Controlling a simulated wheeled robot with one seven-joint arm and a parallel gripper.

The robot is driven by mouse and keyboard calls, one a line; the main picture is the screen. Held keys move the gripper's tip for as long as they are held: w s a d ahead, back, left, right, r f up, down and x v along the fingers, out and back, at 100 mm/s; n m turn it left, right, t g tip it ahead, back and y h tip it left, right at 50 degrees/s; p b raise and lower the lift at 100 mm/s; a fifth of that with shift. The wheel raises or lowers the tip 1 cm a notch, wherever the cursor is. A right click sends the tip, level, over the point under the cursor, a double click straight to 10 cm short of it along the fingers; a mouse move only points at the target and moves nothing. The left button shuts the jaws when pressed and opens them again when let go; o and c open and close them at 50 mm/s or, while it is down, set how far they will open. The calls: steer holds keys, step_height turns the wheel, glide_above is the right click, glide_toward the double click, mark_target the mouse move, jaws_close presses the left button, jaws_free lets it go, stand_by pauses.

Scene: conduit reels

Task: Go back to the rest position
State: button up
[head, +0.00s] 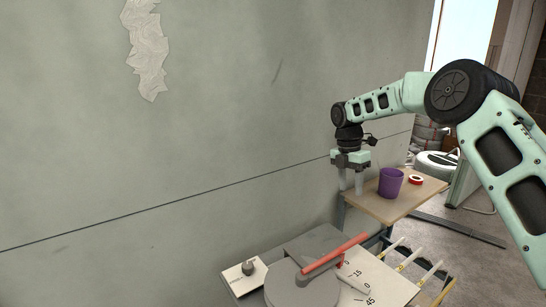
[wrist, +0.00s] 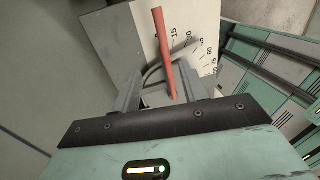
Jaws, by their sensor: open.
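My gripper (head: 351,188) hangs fingers down, close to the grey-green wall, in the head view. Its two fingers are apart with nothing held between them. The wrist view shows the same gripper (wrist: 157,88) from above. A red lever (head: 335,254) sits on the bending machine at the bottom of the head view, apart from the gripper and lower. In the wrist view the red lever (wrist: 163,45) appears in line with the gap between the fingers, over a white angle scale (wrist: 197,25).
A small wooden table (head: 385,208) stands behind the machine, with a purple cup (head: 391,183) and a red tape roll (head: 416,180) on it. The wall (head: 180,130) runs close along the left. A round grey disc (head: 300,290) and a white box with a knob (head: 244,273) are low in front.

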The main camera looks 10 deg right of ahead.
steer(key=s+a+r+m+t+y, duration=0.1)
steer(key=s+a+r+m, duration=0.2)
steer(key=s+a, duration=0.8)
steer(key=s+a+r+m, duration=0.4)
steer(key=s+a, duration=0.6)
steer(key=s+f+m, duration=0.1)
steer(key=s+m, duration=0.3)
steer(key=s, duration=0.7)
steer(key=s+f+m+t, duration=0.1)
steer(key=s+m, duration=0.3)
steer(key=s, duration=0.8)
steer(key=shift+s+d+f+y, duration=0.15)
steer(key=shift+d+f+y, duration=0.15)
steer(key=shift+d, duration=0.05)
